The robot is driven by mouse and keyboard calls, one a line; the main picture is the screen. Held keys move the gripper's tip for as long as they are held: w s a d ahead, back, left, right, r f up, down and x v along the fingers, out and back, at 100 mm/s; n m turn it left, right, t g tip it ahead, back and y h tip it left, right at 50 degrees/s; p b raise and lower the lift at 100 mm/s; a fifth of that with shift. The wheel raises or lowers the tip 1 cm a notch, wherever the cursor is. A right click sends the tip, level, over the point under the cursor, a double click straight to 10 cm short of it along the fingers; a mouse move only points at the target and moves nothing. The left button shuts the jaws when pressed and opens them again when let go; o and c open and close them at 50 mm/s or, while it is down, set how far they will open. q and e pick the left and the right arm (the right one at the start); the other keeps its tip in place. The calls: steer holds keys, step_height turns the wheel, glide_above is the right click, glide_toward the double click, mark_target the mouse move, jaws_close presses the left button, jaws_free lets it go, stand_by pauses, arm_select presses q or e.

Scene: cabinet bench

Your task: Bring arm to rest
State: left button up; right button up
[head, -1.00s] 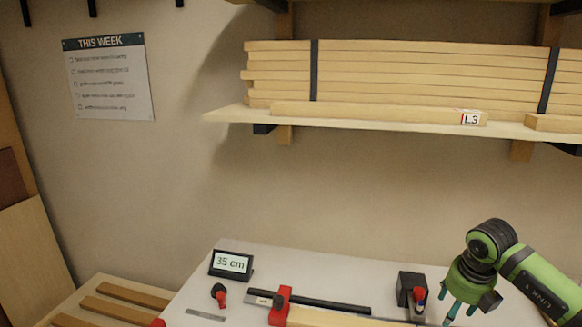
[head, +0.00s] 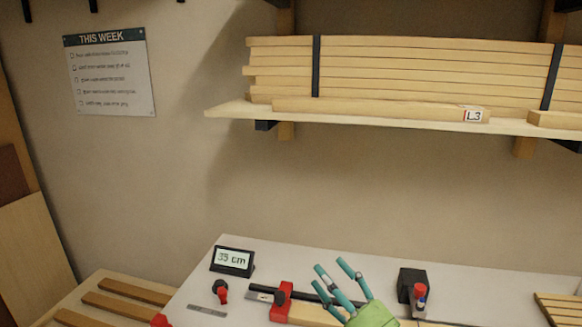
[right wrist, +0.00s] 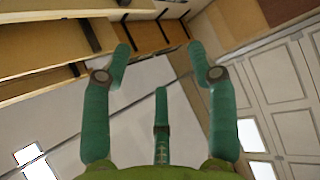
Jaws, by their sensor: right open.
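My right gripper (head: 340,284) is in the lower middle of the head view, over the white bench top. Its teal fingers are spread, point up and to the left, and hold nothing. In the right wrist view the fingers (right wrist: 160,65) are apart with only the room behind them. My left gripper is in neither view.
On the bench (head: 480,290) stand a display reading 35 cm (head: 232,261), a red clamp (head: 281,301) on a dark bar, and a black block (head: 412,281) with a red and blue piece. A shelf (head: 370,121) holding boards hangs above. The wall between is clear.

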steer(key=s+d+f+m+g+h, duration=0.2)
steer(key=s+d+f+m+h, duration=0.1)
steer(key=d+f+m+h, duration=0.5)
steer(key=s+d+f+m+g+h, duration=0.2)
steer(key=s+d+f+m+h, duration=0.3)
steer(key=f+m, duration=0.35)
steer(key=s+f+m+g, duration=0.2)
steer(key=s+f+g, duration=0.35)
steer(key=s, duration=0.45)
steer(key=s+f+m+g, duration=0.1)
steer(key=s+f+g, duration=0.3)
steer(key=s+f, duration=0.45)
steer(key=s+f+g+b, duration=0.1)
steer(key=s+f, duration=0.1)
steer(key=f, duration=1)
steer(key=s+f+g+b, duration=0.1)
steer(key=s+f, duration=0.1)
steer(key=f, duration=1.1)
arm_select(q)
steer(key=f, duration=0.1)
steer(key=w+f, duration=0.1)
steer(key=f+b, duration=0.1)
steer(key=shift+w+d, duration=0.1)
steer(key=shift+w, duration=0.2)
arm_select(e)
steer(key=s+d+f+g, duration=0.1)
steer(key=s+d+f, duration=0.1)
steer(key=s+f, duration=1.1)
steer(key=shift+s+f, duration=0.4)
steer(key=shift+s, duration=0.85)
